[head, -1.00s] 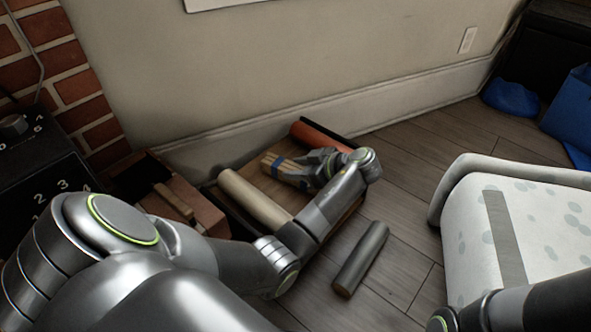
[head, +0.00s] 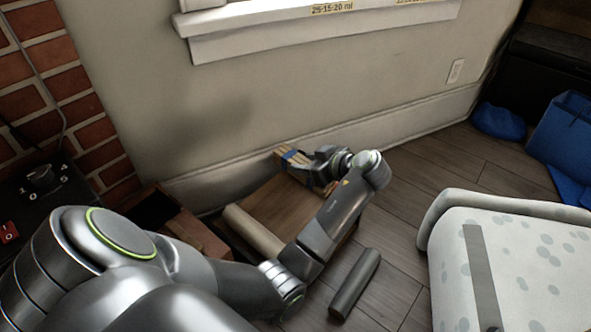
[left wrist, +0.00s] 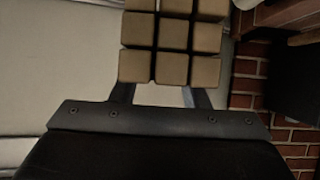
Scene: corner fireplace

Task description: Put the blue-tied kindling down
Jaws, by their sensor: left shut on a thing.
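The blue-tied kindling (head: 291,158) is a bundle of pale square sticks with a blue band. My left gripper (head: 312,168) is shut on it and holds it over the far end of a low wooden tray (head: 287,205), near the wall. The bundle appears raised above the tray floor, but the exact gap is hard to tell. In the left wrist view the kindling's square stick ends (left wrist: 172,50) show between the fingers. My right gripper is not in view.
A pale log (head: 252,230) lies along the tray's left side. A grey log (head: 355,284) lies on the floor right of the tray. A white spotted cushioned seat (head: 520,265) stands at right. A blue bag (head: 565,140) is farther back. Wooden floor (head: 430,175) between them is clear.

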